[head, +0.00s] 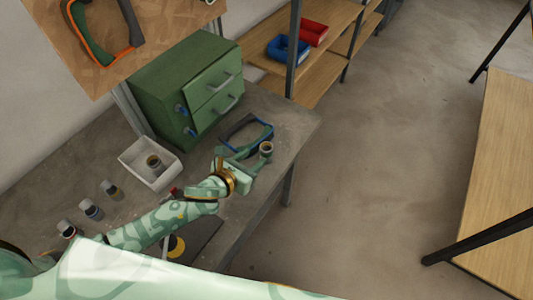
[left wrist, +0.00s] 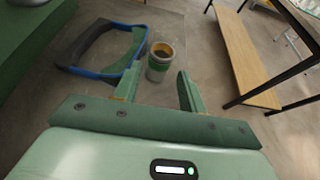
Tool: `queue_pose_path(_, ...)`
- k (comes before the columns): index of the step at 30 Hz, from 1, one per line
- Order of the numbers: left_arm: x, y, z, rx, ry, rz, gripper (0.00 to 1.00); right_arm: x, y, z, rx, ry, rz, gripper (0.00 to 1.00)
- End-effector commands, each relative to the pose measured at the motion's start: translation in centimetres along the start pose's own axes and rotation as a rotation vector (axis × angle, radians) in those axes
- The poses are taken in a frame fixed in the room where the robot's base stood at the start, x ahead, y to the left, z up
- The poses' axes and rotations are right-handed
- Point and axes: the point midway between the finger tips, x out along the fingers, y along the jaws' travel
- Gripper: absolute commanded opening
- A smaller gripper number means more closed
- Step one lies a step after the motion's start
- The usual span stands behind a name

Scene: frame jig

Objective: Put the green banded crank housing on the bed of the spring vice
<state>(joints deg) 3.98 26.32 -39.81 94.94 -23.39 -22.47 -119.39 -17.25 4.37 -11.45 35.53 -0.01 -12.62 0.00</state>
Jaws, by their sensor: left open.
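The green banded crank housing (left wrist: 159,62) is a small upright cup-like cylinder with a green band and brownish inside. In the left wrist view it stands ahead of my left gripper (left wrist: 158,76), in line with the gap between the fingers. The fingers are open and nothing is gripped. In the head view the housing (head: 266,149) is near the right end of the grey bench, just beyond my left gripper (head: 246,160). I cannot pick out the spring vice for certain; a small red part (head: 172,193) shows partly behind my left arm. My right gripper is not in view.
A blue and green frame (head: 238,126) lies beside the housing. A green drawer cabinet (head: 185,85) stands behind. A white tray (head: 140,172) holds another cylinder; several similar ones (head: 90,208) stand at left. The bench's right edge (head: 305,135) is close to the housing.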

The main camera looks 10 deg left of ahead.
Motion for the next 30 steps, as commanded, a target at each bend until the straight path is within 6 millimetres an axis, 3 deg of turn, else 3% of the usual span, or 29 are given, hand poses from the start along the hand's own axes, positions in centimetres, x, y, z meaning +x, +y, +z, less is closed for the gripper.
queue_pose_path(3,2.2,-0.1,-0.2,-0.002,0.000,0.000,0.41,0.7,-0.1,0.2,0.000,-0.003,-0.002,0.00)
queue_pose_path(8,3.3,-0.1,-0.1,-0.002,0.000,-0.001,0.41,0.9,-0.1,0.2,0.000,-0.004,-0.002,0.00)
queue_pose_path(17,7.8,-0.2,-0.8,-0.003,0.001,0.000,0.41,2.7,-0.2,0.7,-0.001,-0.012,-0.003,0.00)
queue_pose_path(26,8.3,-0.2,-0.6,-0.002,0.001,0.000,0.41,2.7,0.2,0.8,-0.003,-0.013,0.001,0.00)
queue_pose_path(29,8.3,-0.2,-0.7,-0.002,0.001,0.000,0.13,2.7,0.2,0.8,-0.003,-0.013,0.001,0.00)
queue_pose_path(30,8.3,-0.2,-0.7,-0.002,0.001,0.000,0.10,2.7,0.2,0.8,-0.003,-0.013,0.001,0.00)
